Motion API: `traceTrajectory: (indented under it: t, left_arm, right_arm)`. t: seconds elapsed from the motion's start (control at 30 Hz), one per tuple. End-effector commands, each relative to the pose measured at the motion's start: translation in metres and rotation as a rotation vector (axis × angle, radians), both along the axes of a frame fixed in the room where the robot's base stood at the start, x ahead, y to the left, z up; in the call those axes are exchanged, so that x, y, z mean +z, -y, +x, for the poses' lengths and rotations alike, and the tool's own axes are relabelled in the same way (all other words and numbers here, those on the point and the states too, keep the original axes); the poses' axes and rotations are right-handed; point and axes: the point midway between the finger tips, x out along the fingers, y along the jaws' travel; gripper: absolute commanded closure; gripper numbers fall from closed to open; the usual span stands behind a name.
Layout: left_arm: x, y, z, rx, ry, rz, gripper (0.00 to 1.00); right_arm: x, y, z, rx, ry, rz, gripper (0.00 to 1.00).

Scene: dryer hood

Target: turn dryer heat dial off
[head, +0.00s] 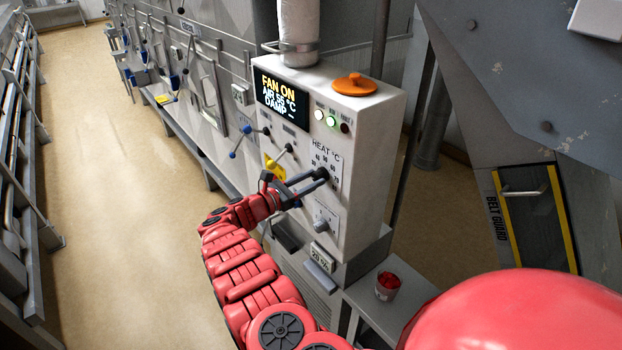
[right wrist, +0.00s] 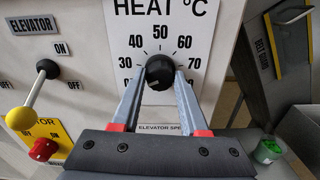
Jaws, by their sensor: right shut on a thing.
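In the right wrist view the fingers of my right gripper (right wrist: 160,80) are closed around the dial from both sides. In the head view my right gripper (head: 322,176) reaches the front of the box and its fingers cover most of the dial. Numbers from 30 to 70 show around the dial. The dial's pointer is too small to read surely. The display (head: 280,100) reads "FAN ON", "AIR 55 °C", "DAMP". My left gripper is not in view.
An elevator lever with a yellow ball (right wrist: 20,118) and a red knob (right wrist: 42,149) are left of the dial. Another knob (head: 320,225) sits below it. A small tub (head: 387,291) stands at lower right. The left floor is clear.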

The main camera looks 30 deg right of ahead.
Motion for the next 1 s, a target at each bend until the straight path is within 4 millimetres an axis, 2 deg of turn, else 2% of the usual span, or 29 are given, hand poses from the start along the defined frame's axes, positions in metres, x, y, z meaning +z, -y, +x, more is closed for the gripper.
traceTrajectory:
  t: [0.3,0.77,0.8,0.93,1.0]
  left_arm:
    - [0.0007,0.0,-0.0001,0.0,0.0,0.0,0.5]
    - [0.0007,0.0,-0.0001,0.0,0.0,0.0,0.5]
    - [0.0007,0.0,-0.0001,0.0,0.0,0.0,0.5]
    - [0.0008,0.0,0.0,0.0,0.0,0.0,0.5]
    - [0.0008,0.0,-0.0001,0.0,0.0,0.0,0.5]
  right_arm:
    - [-0.0013,-0.0003,0.0004,0.001,-0.087,-0.005,1.0]
    - [-0.0014,-0.0003,0.0,0.0,-0.096,-0.006,1.0]
    - [-0.0013,-0.0002,0.0,0.0,-0.095,-0.006,0.49]
    - [-0.0009,-0.0002,0.0,0.0,-0.095,-0.006,0.26]
    - [-0.0008,-0.0001,0.0,0.0,-0.095,-0.007,0.26]
